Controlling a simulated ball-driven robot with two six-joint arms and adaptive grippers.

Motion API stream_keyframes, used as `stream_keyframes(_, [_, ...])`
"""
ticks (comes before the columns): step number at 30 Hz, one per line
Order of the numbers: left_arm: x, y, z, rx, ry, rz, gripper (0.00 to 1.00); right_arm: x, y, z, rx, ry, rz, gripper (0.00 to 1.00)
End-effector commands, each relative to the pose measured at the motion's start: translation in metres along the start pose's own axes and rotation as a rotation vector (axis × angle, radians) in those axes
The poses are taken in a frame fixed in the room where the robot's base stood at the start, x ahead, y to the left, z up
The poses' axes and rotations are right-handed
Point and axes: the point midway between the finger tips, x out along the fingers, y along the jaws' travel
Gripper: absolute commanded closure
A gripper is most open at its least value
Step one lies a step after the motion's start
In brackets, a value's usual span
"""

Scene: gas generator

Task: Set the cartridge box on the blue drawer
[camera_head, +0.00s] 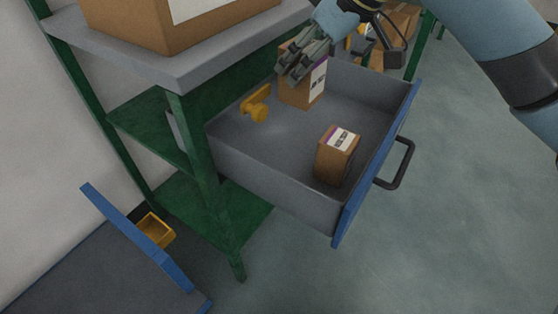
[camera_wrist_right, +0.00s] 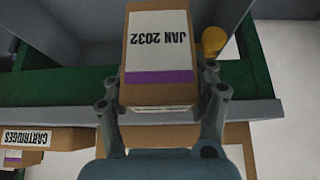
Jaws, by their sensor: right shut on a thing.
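A brown cartridge box (camera_head: 302,88) with a white and purple label is between the fingers of my right gripper (camera_head: 303,62). In the right wrist view the box (camera_wrist_right: 158,50) reads "JAN 2032", with a finger on each side. It is over the far left part of the open grey drawer with a blue front (camera_head: 376,160); I cannot tell whether it touches the drawer floor. A second, similar brown box (camera_head: 337,155) stands in the drawer near the blue front. A yellow knob-like object (camera_head: 257,105) is left of the held box. My left gripper is out of view.
A green-framed shelf (camera_head: 200,165) stands left of the drawer, with a large carton (camera_head: 165,25) on its grey top. Lower left is another blue-edged grey piece (camera_head: 140,240) beside a yellow bin (camera_head: 155,230). More cartons (camera_head: 402,20) are behind. The floor at right is clear.

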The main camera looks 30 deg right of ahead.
Motion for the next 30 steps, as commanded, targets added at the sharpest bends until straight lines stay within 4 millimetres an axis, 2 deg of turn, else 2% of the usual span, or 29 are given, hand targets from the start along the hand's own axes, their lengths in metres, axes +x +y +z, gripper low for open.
stream_keyframes(5, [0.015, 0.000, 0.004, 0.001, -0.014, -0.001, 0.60, 0.028, -0.005, 0.016, -0.014, -0.003, -0.013, 0.79])
stream_keyframes(8, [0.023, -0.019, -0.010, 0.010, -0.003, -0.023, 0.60, 0.054, -0.005, 0.033, -0.013, -0.005, -0.012, 0.79])
stream_keyframes(12, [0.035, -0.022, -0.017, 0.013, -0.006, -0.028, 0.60, 0.088, -0.005, 0.055, -0.012, -0.004, -0.012, 0.79])
stream_keyframes(18, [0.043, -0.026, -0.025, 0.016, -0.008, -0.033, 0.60, 0.118, -0.004, 0.073, -0.014, -0.001, -0.009, 0.79])
stream_keyframes(25, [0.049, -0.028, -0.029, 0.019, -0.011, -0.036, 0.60, 0.131, -0.005, 0.052, -0.013, 0.007, -0.010, 0.79])
stream_keyframes(28, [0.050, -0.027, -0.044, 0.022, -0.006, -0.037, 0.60, 0.143, -0.005, 0.035, -0.012, 0.007, -0.011, 0.79])
stream_keyframes(30, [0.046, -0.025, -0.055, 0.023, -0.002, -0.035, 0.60, 0.146, -0.004, 0.043, -0.014, -0.001, -0.008, 0.79])
